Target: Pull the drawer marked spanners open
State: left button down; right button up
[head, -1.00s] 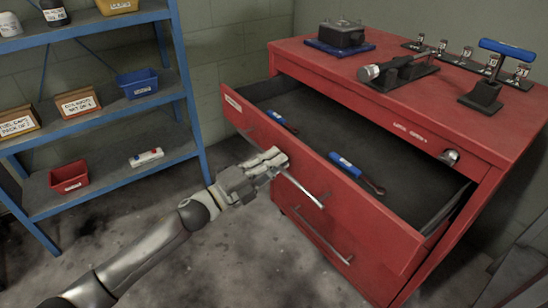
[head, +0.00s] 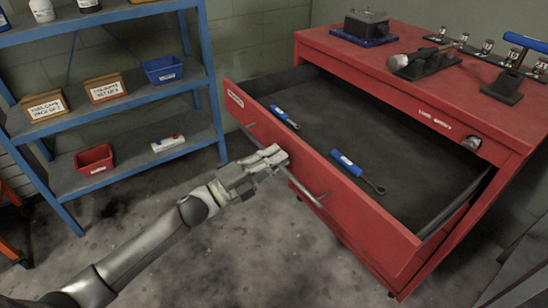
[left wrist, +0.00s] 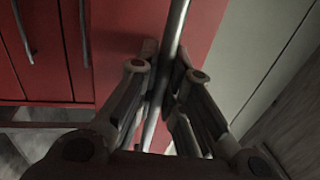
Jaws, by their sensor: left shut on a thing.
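The red drawer (head: 320,205) stands well out of the red cabinet (head: 420,70) in the head view. A small white label (head: 236,97) sits at the left of its front; its lettering is too small to read. Two blue-handled spanners, one further back (head: 285,117) and one nearer (head: 355,172), lie on the dark drawer floor. My left gripper (head: 272,160) is shut on the drawer's metal bar handle (head: 308,193). In the left wrist view the handle (left wrist: 172,45) runs between the fingers (left wrist: 160,85). My right gripper is not in view.
A blue shelf unit (head: 200,75) with bins and boxes stands at the left. Tools and fittings, including a dark block on a blue base (head: 362,32), sit on the cabinet top. The concrete floor (head: 215,255) in front of the drawer is clear.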

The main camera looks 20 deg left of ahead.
pick_arm(q)
jog(key=c, duration=1.5)
grip_release()
jog(key=shift+c, duration=0.2)
jog(key=v, duration=1.2)
